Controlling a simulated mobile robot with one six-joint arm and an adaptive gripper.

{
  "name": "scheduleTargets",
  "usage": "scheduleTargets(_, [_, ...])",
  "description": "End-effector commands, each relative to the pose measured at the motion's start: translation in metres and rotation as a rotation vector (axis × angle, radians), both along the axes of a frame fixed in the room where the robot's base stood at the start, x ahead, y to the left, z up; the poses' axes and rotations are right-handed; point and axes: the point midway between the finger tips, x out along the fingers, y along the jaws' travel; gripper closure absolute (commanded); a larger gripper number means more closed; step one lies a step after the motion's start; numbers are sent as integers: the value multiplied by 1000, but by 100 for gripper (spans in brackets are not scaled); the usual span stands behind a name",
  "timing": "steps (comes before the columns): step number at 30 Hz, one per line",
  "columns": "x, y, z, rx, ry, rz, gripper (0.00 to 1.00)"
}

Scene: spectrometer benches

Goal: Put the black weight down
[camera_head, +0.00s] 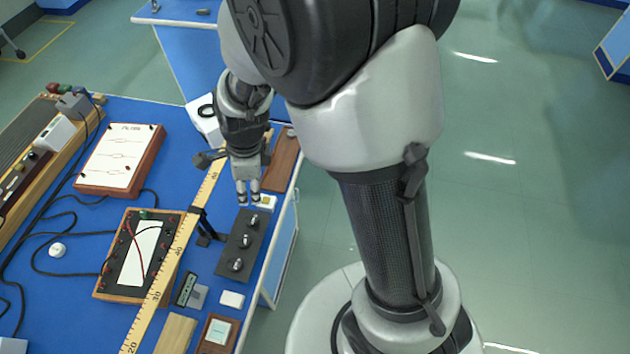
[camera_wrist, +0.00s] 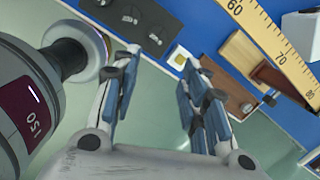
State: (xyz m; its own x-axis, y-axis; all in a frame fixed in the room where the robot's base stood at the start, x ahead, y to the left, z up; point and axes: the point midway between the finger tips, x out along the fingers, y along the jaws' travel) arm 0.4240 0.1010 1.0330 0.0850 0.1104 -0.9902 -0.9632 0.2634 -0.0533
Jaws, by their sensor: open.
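My gripper (camera_head: 248,196) hangs over the right side of the blue bench in the head view, fingers pointing down. In the wrist view my gripper (camera_wrist: 160,62) has its two fingers spread apart, with nothing between them. A dark plate (camera_head: 228,262) lies just below the gripper in the head view. I cannot tell which piece is the black weight.
A small white and yellow block (camera_head: 266,202) lies near the fingertips. A long yellow ruler (camera_head: 172,255) runs along the bench, with a black stand (camera_head: 205,232) beside it. Wooden boxes, instruments and cables crowd the left. The bench edge is close on the right.

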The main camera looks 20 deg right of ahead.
Motion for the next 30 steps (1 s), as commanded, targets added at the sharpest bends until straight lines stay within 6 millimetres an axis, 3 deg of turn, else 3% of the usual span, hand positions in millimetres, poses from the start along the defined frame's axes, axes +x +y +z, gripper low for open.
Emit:
scheduleTargets(1, [-4,-7,27,-7,-44,101,60])
scheduleTargets(6, [-39,-35,103,-86,-173,558,60])
scheduleTargets(12, [-98,-68,165,-248,-290,1099,60])
scheduleTargets(16, [-137,-84,186,-370,-326,1406,60])
scheduleTargets(21, [-171,-97,197,-486,-330,1672,60])
scheduleTargets(30, [-183,-102,198,-528,-321,1775,60])
